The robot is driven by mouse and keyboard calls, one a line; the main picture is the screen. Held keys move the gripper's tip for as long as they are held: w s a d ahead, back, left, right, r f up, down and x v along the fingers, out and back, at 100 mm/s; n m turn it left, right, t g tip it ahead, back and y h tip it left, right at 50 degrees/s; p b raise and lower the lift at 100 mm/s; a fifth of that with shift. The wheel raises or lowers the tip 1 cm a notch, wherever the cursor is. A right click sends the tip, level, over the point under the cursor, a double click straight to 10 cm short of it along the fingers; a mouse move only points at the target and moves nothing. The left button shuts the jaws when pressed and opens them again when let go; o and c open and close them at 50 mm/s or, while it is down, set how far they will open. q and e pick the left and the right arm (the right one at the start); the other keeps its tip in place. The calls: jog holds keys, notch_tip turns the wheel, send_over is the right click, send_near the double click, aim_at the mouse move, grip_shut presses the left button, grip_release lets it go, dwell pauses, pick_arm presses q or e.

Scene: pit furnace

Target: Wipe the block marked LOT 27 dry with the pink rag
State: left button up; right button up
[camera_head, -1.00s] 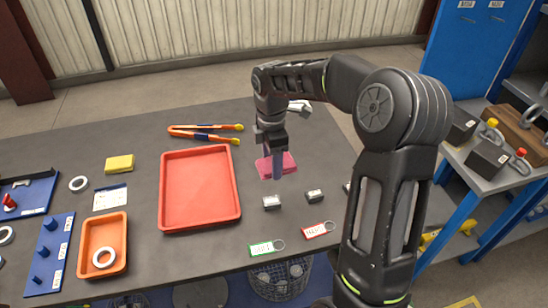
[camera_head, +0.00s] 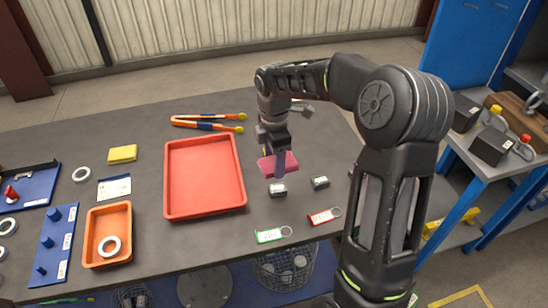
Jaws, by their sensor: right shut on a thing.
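The pink rag (camera_head: 291,162) is held in my right gripper (camera_head: 281,172), which comes down from above and is shut on it. The rag is just behind a small dark block with a pale top (camera_head: 277,190). Whether the two touch is hard to tell. A second similar block (camera_head: 320,182) stands to the right, clear of the rag. The block labels are too small to read, so I cannot tell which is LOT 27. My left gripper is out of view.
A red tray (camera_head: 205,212) lies left of the rag, with orange-handled tongs (camera_head: 208,125) behind it. A green tag (camera_head: 269,236) and a red tag (camera_head: 322,217) lie in front of the blocks. My right arm hides the table's right side.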

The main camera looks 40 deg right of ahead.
jog(key=shift+f+b, duration=0.8)
jog(key=shift+f, duration=0.75)
jog(key=shift+a+r, duration=0.1)
